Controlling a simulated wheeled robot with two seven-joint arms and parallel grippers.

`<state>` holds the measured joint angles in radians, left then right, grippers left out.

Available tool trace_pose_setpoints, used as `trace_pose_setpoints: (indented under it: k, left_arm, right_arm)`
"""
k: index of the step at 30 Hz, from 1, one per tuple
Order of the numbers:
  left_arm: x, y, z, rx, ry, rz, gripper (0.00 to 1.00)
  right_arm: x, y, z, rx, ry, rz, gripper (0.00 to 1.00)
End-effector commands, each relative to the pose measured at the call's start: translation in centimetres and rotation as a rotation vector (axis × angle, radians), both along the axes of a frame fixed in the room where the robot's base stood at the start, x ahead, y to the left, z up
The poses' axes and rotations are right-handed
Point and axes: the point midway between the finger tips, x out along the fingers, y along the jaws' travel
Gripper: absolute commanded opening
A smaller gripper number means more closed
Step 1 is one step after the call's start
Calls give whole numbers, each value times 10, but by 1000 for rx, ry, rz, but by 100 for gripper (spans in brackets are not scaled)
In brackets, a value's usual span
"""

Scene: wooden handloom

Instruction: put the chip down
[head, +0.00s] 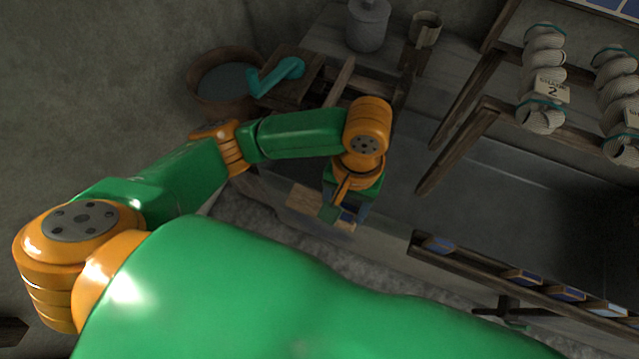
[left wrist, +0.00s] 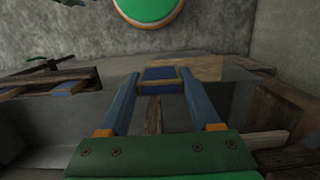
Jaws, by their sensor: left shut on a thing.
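My left gripper (head: 343,205) reaches down near the middle of the head view. In the left wrist view its two blue fingers (left wrist: 158,80) close on a small chip (left wrist: 160,73) with a dark blue face and a wooden edge. The chip is at the fingertips, in front of a pale wooden board (left wrist: 205,68). In the head view the chip is mostly hidden by the gripper, and the board (head: 306,201) shows just left of the fingers. I cannot tell whether the chip touches the board. My right gripper is not in view.
A dark wooden rack (head: 470,267) at lower right holds several blue-faced chips. White yarn skeins (head: 544,80) hang at upper right. A basin (head: 222,80), a teal crank-like piece (head: 275,76) and a lidded grey pot (head: 367,25) stand at the back.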

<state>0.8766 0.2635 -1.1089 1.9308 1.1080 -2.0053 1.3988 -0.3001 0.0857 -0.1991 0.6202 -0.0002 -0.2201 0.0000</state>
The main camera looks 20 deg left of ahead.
Motion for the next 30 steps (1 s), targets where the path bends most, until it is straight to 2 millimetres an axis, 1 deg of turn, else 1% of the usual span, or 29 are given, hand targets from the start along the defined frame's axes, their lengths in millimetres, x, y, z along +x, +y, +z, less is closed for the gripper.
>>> trace_pose_setpoints:
  k: [1,2,3,6,10,12,15,17,26,27,29,30]
  left_arm:
    - [10,15,-11,5,1,11,11]
    - [15,21,-19,6,2,9,11]
    - [20,27,-30,5,3,7,11]
    - [30,40,-48,4,2,5,11]
    - [38,49,-63,2,1,2,11]
    - [41,55,-77,2,2,2,11]
    - [41,54,-94,2,1,-1,11]
    - [41,54,-98,1,0,-2,11]
    - [41,53,-99,0,-1,-1,11]
    - [41,53,-100,0,-1,-1,67]
    - [41,53,-100,0,-1,-1,83]
    - [41,53,-100,1,-1,-1,94]
  right_arm:
    - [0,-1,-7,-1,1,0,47]
    - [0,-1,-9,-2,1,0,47]
    - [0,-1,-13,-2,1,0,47]
    - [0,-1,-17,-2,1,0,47]
    - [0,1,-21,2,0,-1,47]
    - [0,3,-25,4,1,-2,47]
    - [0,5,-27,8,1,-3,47]
    - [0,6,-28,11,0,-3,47]
    - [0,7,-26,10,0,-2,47]
    - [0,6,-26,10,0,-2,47]
    - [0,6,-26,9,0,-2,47]
    - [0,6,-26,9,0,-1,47]
